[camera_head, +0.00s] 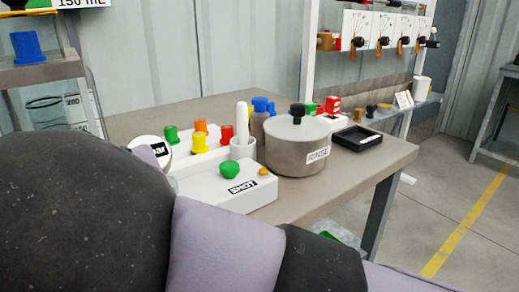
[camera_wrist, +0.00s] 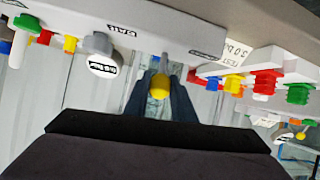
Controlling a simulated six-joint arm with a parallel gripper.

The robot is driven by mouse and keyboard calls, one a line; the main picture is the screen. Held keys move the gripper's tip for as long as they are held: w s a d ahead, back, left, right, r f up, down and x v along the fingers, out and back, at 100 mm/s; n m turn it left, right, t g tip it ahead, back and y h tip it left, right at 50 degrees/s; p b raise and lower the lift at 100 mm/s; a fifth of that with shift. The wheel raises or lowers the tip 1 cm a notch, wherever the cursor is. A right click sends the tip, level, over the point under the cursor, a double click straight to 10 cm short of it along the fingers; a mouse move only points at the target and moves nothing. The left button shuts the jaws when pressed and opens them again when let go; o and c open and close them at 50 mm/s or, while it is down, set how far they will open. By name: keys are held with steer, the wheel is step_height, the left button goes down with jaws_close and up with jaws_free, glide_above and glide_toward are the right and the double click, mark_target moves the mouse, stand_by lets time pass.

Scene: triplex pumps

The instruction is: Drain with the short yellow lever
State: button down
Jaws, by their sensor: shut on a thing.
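In the wrist view my gripper (camera_wrist: 160,94) has its two dark fingers on either side of a short yellow lever (camera_wrist: 160,86), and it is shut on it. The lever's rounded yellow end shows between the fingers, with a thin stem leading up toward a pale housing (camera_wrist: 185,30). How far the lever is turned cannot be told. In the head view my own arm fills the lower left and hides the gripper and this lever.
A bench holds a white box with a green button (camera_head: 229,170), a grey RINSE pot (camera_head: 296,147) and several coloured knobs. In the wrist view, a round gauge (camera_wrist: 103,67) is left of the fingers; red (camera_wrist: 264,84) and other coloured fittings are close on the right.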

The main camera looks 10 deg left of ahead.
stand_by(0.4)
steer(key=c, duration=1.5)
jaws_free()
step_height(320, 180, up, 10)
steer(key=p, duration=0.5)
